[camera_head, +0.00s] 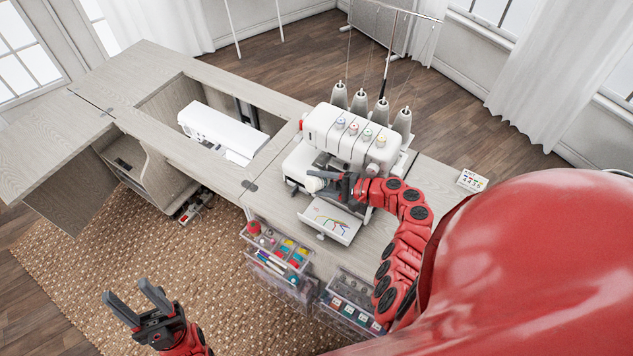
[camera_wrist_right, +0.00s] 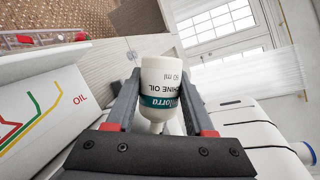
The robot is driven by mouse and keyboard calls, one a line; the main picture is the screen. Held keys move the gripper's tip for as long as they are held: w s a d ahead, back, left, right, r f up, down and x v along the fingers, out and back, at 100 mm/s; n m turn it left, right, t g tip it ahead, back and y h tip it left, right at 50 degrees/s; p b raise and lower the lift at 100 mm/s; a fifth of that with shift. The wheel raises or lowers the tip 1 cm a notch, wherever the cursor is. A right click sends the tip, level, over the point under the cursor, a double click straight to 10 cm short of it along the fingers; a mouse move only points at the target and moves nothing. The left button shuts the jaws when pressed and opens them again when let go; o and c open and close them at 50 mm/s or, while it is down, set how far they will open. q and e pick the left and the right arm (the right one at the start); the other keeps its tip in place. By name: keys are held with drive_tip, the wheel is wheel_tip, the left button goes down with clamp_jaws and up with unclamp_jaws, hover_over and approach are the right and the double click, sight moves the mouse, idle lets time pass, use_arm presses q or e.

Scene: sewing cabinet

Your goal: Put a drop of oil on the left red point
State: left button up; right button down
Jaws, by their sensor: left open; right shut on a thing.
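The white sewing machine (camera_head: 347,136) with several thread spools on top stands on the cabinet top, its front cover (camera_head: 331,222) folded down. A red spot (camera_head: 301,124) shows at its upper left end; I cannot tell if it is an oiling point. My right gripper (camera_head: 330,184) is in front of the machine, shut on a white oil bottle (camera_head: 315,183). In the right wrist view the bottle (camera_wrist_right: 162,82) sits between the fingers, its narrow end towards the palm. The machine's inside is mostly hidden by the arm. My left gripper (camera_head: 127,290) is open and empty, above the rug.
A second white machine (camera_head: 222,132) sits in the cabinet opening to the left. Clear drawers (camera_head: 280,255) with sewing supplies are below the front edge. A small card box (camera_head: 472,181) stands at right. The cover (camera_wrist_right: 40,115) carries coloured lines and a red "OIL" mark.

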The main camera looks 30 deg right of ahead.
drive_tip(key=shift+a+r+n+h, duration=0.1)
drive_tip(key=shift+r+n+h, duration=0.1)
drive_tip(key=shift+n+h, duration=0.65)
drive_tip(key=shift+r+n+g+h, duration=0.25)
drive_tip(key=shift+n+g, duration=0.05)
drive_tip(key=shift+n, duration=0.25)
drive_tip(key=a+r+p, duration=0.1)
drive_tip(key=s+a+r+p, duration=0.1)
drive_tip(key=r, duration=0.1)
drive_tip(key=s+a+r+p, duration=0.1)
drive_tip(key=a+p, duration=0.1)
drive_tip(key=shift+s+a+r, duration=0.1)
drive_tip(key=shift+s+r, duration=0.15)
drive_tip(key=shift+f, duration=0.1)
